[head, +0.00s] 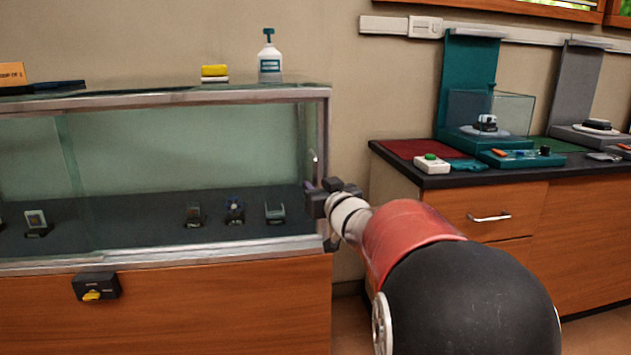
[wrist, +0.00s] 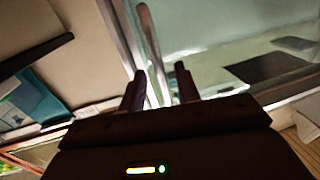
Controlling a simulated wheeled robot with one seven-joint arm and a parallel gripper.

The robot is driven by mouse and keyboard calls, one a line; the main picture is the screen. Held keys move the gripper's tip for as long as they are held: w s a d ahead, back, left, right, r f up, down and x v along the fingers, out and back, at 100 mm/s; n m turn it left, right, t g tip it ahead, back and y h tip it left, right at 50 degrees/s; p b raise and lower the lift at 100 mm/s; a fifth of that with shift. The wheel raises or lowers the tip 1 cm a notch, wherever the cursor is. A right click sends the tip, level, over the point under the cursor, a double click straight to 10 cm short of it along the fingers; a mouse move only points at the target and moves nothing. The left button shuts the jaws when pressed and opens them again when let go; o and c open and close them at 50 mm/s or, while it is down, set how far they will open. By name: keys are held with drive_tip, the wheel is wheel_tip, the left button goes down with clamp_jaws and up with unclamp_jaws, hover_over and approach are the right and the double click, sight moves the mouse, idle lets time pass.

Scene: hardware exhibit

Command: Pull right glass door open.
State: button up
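The right glass door (head: 200,150) covers the right part of the display case front and looks closed. Its slim upright metal handle (head: 314,160) is near the case's right end; in the wrist view the handle (wrist: 150,45) runs down between my fingers. My gripper (head: 313,188) is at that end of the case, beside the handle's lower part. In the wrist view my gripper (wrist: 160,78) has its two dark purple fingers apart, with clear gaps beside the handle. The lower end of the handle is partly hidden by my gripper.
The case's metal frame (head: 324,130) is close beside my gripper. Small exhibits (head: 234,208) stand inside. A spray bottle (head: 270,58) stands on top. A counter (head: 480,172) with drawers is at right.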

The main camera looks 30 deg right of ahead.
drive_tip(key=shift+w+d, duration=0.15)
drive_tip(key=shift+w, duration=1.8)
clamp_jaws()
